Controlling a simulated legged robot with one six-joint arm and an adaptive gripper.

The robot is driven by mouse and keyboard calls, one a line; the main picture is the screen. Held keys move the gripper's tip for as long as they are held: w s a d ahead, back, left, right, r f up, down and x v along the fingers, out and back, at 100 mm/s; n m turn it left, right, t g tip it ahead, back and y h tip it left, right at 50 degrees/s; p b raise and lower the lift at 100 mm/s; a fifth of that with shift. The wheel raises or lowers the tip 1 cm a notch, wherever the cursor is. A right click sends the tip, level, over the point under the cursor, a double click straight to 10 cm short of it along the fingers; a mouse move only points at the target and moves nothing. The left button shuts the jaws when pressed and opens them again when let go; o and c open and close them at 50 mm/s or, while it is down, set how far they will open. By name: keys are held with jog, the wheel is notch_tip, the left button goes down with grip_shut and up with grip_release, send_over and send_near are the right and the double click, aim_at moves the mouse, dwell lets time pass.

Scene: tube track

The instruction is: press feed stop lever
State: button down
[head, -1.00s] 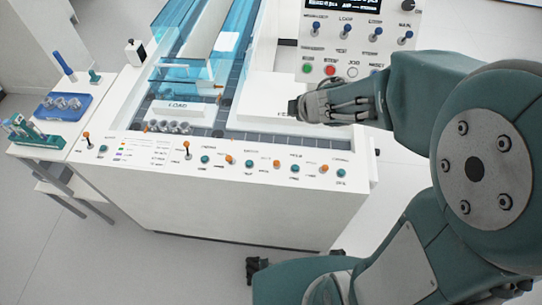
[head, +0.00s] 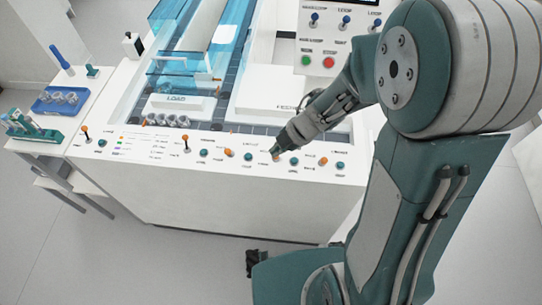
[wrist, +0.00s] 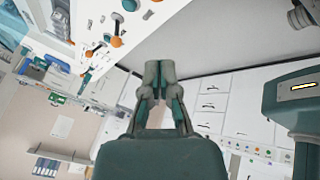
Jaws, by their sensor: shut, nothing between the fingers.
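The front panel (head: 215,165) carries a row of small levers and knobs with orange and teal tops. Their labels are too small for me to tell which one is the feed stop lever. An orange knob (wrist: 116,41) and a teal knob (wrist: 130,5) show up and left of the fingertips.
A white block marked LOAD (head: 180,103) and clear blue covers (head: 180,65) stand behind the panel. A button console (head: 318,55) stands at the back right. A side table at left holds a blue tray (head: 62,101) and a green rack (head: 32,130).

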jog(key=x, duration=0.9)
jog(key=shift+f, duration=0.15)
jog(key=shift+w+a+f, duration=0.1)
jog(key=shift+a+f, duration=0.05)
jog(key=shift+f, duration=0.2)
jog(key=shift+w+d+r, duration=0.2)
jog(key=shift+d, duration=0.4)
jog(key=shift+w+d+r, duration=0.2)
jog(key=shift+w+d, duration=0.05)
jog(key=shift+d, duration=0.35)
jog(key=shift+w+d+r, duration=0.15)
jog(key=shift+w+d, duration=0.05)
jog(key=shift+d, duration=0.4)
jog(key=shift+w+r, duration=0.25)
jog(key=shift+w, duration=0.45)
jog(key=shift+w+d+r, duration=0.1)
jog(key=shift+w+d, duration=0.05)
jog(key=shift+w, duration=0.3)
jog(key=shift+w+d+r, duration=0.1)
jog(key=shift+w+d, duration=0.05)
jog(key=shift+w, duration=0.3)
jog(key=shift+r, duration=0.1)
